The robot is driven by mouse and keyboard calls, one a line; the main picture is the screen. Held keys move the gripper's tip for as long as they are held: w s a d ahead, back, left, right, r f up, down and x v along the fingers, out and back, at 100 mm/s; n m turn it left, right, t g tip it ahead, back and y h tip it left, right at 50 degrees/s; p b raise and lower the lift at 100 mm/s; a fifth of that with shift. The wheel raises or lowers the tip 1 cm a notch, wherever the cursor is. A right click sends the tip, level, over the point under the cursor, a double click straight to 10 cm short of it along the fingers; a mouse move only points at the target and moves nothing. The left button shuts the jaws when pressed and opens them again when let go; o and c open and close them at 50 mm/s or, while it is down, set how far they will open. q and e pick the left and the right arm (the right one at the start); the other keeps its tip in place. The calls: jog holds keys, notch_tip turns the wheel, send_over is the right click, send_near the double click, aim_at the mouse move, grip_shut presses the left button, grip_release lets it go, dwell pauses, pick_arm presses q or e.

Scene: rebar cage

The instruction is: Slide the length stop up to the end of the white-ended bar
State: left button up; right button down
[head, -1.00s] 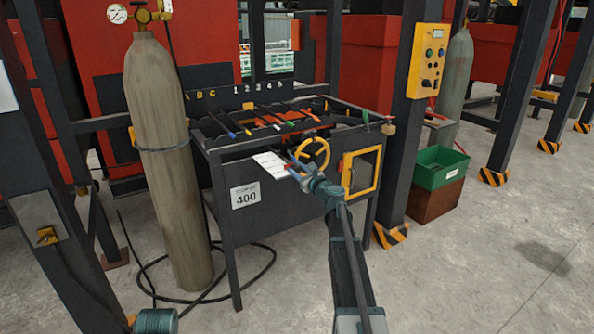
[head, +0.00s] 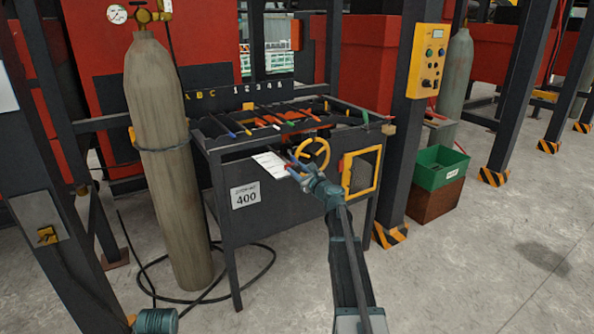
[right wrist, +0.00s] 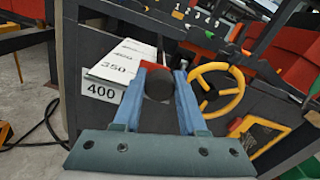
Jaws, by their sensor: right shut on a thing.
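My right gripper (head: 297,171) is at the front of the dark bar table. In the right wrist view its blue fingers (right wrist: 158,88) are shut on a dark round knob (right wrist: 158,84), which I take to be the length stop. A red piece shows just behind the knob. The scale also shows in the head view (head: 268,162). Several bars with coloured ends lie on the table; one end looks white (head: 277,127), but it is very small. My left gripper is not in view.
A tall gas cylinder (head: 160,160) stands at the table's left. A green bin (head: 440,167) is at the right. Dark rails frame the table top (head: 350,110).

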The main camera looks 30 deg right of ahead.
jog(key=shift+s, duration=0.1)
dwell(0.5)
jog(key=c, duration=0.8)
grip_release()
jog(key=shift+o, duration=0.2)
jog(key=s, duration=1.3)
jog(key=shift+s+d, duration=0.4)
